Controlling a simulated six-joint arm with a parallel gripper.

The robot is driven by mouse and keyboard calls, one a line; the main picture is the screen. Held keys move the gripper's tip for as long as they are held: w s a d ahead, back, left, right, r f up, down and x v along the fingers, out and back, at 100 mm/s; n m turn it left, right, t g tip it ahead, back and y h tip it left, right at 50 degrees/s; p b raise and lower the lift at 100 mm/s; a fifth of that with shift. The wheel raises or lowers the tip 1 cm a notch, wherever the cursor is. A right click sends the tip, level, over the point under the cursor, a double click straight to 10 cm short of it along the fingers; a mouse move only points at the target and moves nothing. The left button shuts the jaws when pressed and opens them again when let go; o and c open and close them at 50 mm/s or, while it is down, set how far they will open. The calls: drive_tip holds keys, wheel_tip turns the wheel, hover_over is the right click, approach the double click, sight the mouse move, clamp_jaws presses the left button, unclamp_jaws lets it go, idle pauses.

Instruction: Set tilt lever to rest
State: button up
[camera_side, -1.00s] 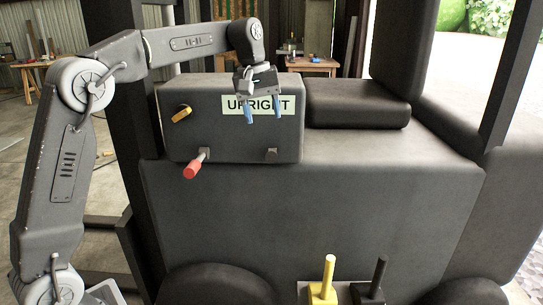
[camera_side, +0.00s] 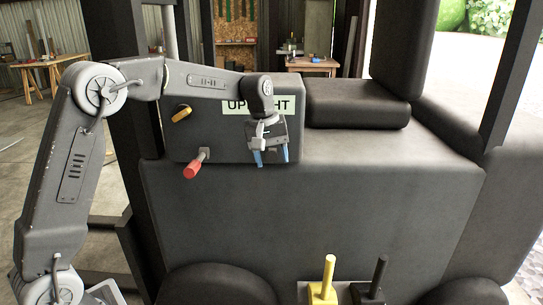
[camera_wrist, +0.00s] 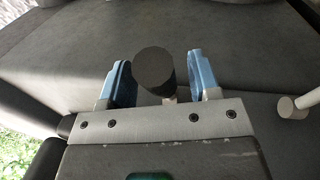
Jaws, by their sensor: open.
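A black lever with a round dark knob (camera_wrist: 154,68) shows end-on in the wrist view, on the face of the dark console (camera_side: 225,148). My gripper (camera_side: 271,158) is open in front of the console's lower right, with its blue fingers (camera_wrist: 157,78) on either side of the knob. I cannot tell whether a finger touches it. In the side view my gripper hides this lever. A red-handled lever (camera_side: 196,164) sticks out at the console's lower left. No label marks which lever is the tilt lever. A sign (camera_side: 237,106) reading "UPRIGHT" is partly covered by my arm.
A yellow knob (camera_side: 181,113) sits at the console's upper left. A light lever shaft (camera_wrist: 300,102) shows right of my gripper in the wrist view. A yellow lever (camera_side: 328,280) and a black lever (camera_side: 375,280) stand low in front. A seat cushion (camera_side: 357,104) is right of the console.

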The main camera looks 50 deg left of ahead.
clamp_jaws()
idle(0.3)
drive_tip(key=shift+s+d+f+t+y, duration=0.2)
drive_tip(key=shift+f+t+y, duration=0.1)
drive_tip(key=shift+f+t, duration=0.15)
drive_tip(key=shift+s+d+f+t+y, duration=0.1)
drive_tip(key=shift+f+t+y, duration=0.55)
drive_tip(key=shift+f, duration=0.35)
drive_tip(key=shift+s+d+f+t+y, duration=0.1)
drive_tip(key=shift+f+t+y, duration=0.55)
drive_tip(key=shift+f, duration=0.3)
unclamp_jaws()
drive_tip(key=shift+m, duration=0.3)
